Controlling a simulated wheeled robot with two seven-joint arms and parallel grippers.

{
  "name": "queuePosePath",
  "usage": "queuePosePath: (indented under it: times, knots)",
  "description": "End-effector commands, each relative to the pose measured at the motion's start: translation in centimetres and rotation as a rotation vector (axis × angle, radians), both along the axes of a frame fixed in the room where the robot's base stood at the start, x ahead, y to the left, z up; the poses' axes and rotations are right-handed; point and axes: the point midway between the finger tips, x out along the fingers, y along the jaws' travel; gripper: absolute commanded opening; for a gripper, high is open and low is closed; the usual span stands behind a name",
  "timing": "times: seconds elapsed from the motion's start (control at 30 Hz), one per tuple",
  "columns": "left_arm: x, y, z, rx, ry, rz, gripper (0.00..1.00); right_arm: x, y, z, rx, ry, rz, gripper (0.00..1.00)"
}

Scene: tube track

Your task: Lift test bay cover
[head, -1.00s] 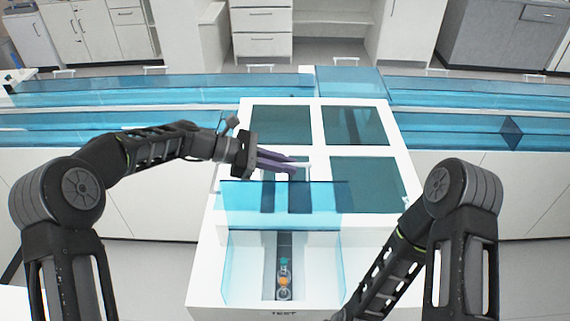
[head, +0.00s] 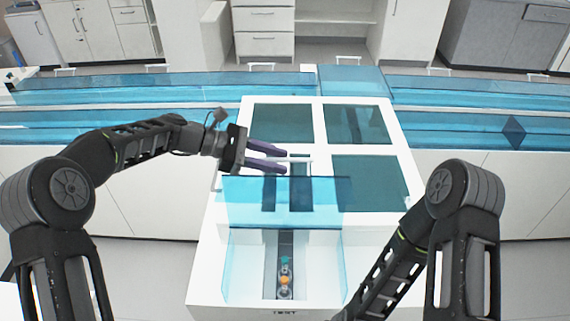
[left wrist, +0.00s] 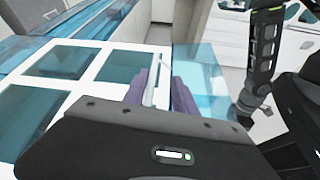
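The test bay cover (head: 320,203) is a clear blue panel at the front of the white box (head: 212,210). It is tilted up and back, and the bay below is exposed at the front. A pale bar (head: 298,159), likely its handle, shows beyond the cover's far edge. My left gripper (head: 284,160) has purple fingers spread apart, one on each side of this bar. The left wrist view shows the bar (left wrist: 153,72) between the fingers with a gap beside it. My right arm runs down out of the head view, and its gripper is hidden.
Small teal, orange and pale pieces (head: 285,281) sit in a dark slot in the bay. Clear blue side walls (head: 232,265) flank it. Several dark teal windows (head: 282,124) are set in the box top. Long blue tracks (head: 130,128) run behind and to both sides.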

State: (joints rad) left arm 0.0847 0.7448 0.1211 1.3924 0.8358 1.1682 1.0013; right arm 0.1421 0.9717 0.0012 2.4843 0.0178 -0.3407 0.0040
Motion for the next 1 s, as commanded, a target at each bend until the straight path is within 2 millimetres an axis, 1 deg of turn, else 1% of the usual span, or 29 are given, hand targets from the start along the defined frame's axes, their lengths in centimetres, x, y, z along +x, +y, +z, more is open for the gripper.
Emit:
queuePosePath:
  times: [0.03, 0.1, 0.2, 0.3, 0.4, 1.0]
  knots:
    - [0.1, 1.0, 0.1, 0.001, -0.003, 0.004, 0.32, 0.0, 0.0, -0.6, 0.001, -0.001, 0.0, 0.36]
    - [0.1, 2.1, 0.4, 0.002, 0.0, 0.004, 0.32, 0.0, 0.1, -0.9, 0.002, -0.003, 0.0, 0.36]
    - [0.1, 3.5, 1.1, 0.002, -0.001, 0.002, 0.32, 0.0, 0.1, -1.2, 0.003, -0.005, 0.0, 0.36]
    - [0.0, 4.3, 1.5, 0.002, 0.001, 0.002, 0.32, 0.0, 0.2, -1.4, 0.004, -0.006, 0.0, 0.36]
    - [0.0, 4.6, 1.7, 0.002, 0.002, 0.001, 0.32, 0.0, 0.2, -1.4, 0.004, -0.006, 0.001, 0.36]
    - [0.0, 4.6, 1.7, 0.002, 0.002, 0.0, 0.32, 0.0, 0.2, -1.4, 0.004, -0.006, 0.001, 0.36]
